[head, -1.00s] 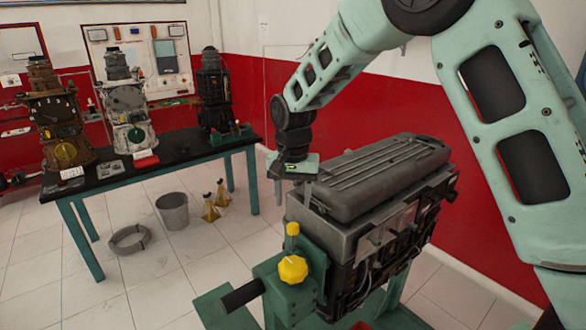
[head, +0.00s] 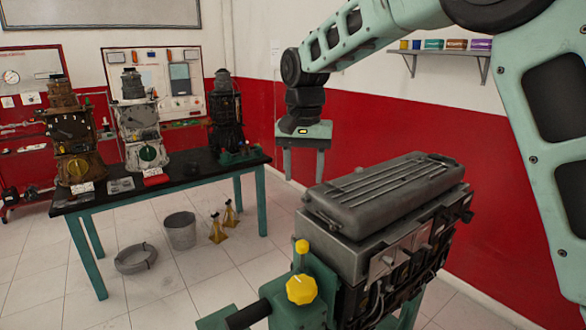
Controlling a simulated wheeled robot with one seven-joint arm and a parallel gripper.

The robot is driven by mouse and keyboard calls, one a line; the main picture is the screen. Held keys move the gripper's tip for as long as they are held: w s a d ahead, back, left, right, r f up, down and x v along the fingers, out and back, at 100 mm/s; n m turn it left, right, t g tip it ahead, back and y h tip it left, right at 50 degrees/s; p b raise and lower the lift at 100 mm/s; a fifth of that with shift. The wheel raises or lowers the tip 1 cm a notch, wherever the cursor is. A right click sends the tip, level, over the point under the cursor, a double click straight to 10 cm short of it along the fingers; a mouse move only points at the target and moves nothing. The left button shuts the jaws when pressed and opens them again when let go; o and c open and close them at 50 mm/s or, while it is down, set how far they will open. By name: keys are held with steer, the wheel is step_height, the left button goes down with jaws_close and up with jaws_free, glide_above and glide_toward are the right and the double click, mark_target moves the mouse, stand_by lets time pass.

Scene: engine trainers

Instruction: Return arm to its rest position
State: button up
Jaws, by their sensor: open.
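My gripper (head: 303,163) hangs from my green arm near the middle of the head view, fingers pointing down. Its two fingers are apart with nothing between them. It appears above and to the left of the grey engine cover (head: 385,190), with a gap to it. The cover sits on the engine block (head: 395,262), which is mounted on a green stand with a yellow knob (head: 301,289). The stand's lower part is cut off by the frame.
A black-topped table (head: 190,181) at the left carries several engine trainers. A wall shelf (head: 440,52) holds small boxes behind my arm.

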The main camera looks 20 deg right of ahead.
steer(key=s+a+f+n+y+b, duration=0.1)
steer(key=s+a+f+n+b, duration=0.3)
steer(key=s, duration=0.6)
steer(key=s+a+f+n+b, duration=0.2)
steer(key=s+a+f+n, duration=0.3)
steer(key=s, duration=0.4)
steer(key=s+d+f+n+b, duration=0.1)
steer(key=s+f+n, duration=0.1)
steer(key=s+f, duration=0.2)
steer(key=s+d+f+n+b, duration=0.1)
steer(key=s+f, duration=0.4)
steer(key=s, duration=0.5)
steer(key=shift+s+d+n+b, duration=0.2)
steer(key=shift+s+n+b, duration=0.15)
steer(key=shift+n, duration=0.25)
